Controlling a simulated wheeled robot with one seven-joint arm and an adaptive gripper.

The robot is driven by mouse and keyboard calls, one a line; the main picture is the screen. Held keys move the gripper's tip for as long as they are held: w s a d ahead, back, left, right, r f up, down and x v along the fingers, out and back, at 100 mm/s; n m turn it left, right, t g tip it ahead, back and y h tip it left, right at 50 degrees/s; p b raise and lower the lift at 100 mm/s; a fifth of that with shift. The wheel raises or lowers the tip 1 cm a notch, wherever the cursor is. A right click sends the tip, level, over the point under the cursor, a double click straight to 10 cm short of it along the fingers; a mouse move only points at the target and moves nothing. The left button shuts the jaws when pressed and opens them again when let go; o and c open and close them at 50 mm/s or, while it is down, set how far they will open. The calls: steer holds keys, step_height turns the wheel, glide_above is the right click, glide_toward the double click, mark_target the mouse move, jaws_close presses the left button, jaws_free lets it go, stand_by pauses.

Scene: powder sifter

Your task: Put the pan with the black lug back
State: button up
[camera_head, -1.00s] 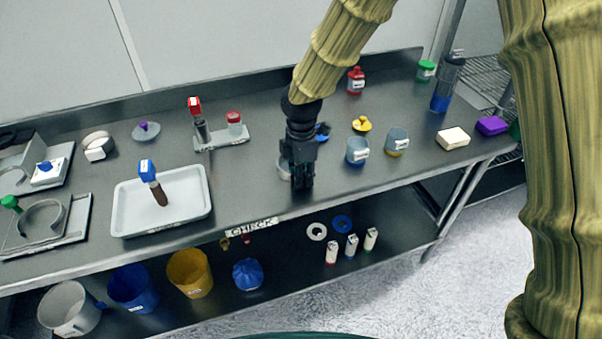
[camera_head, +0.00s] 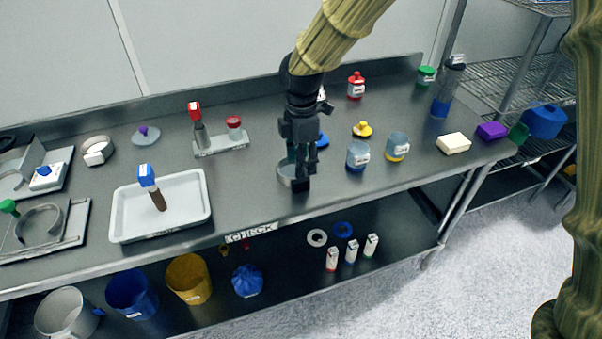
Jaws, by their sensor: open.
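A round grey pan (camera_head: 286,173) stands on the steel bench near its front edge, below my gripper. A small black block shows at its front right; I cannot tell whether it is the pan's lug or a fingertip. My gripper (camera_head: 302,163) is open and points down at the pan, hiding part of it. I cannot tell whether it touches the pan. At the far left stand a grey cradle with a green knob (camera_head: 42,225) and another with a blue knob (camera_head: 20,180). A grey ring with a white tag (camera_head: 96,150) lies behind the tray.
A white tray (camera_head: 190,222) holds a blue-topped brush. A rack with a red-capped jar (camera_head: 222,143) stands behind. Right of my gripper are two jars (camera_head: 358,157), a yellow-knobbed lid (camera_head: 362,130) and a cream block (camera_head: 453,143). Buckets (camera_head: 188,279) stand on the lower shelf.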

steer(key=shift+r, duration=2.45)
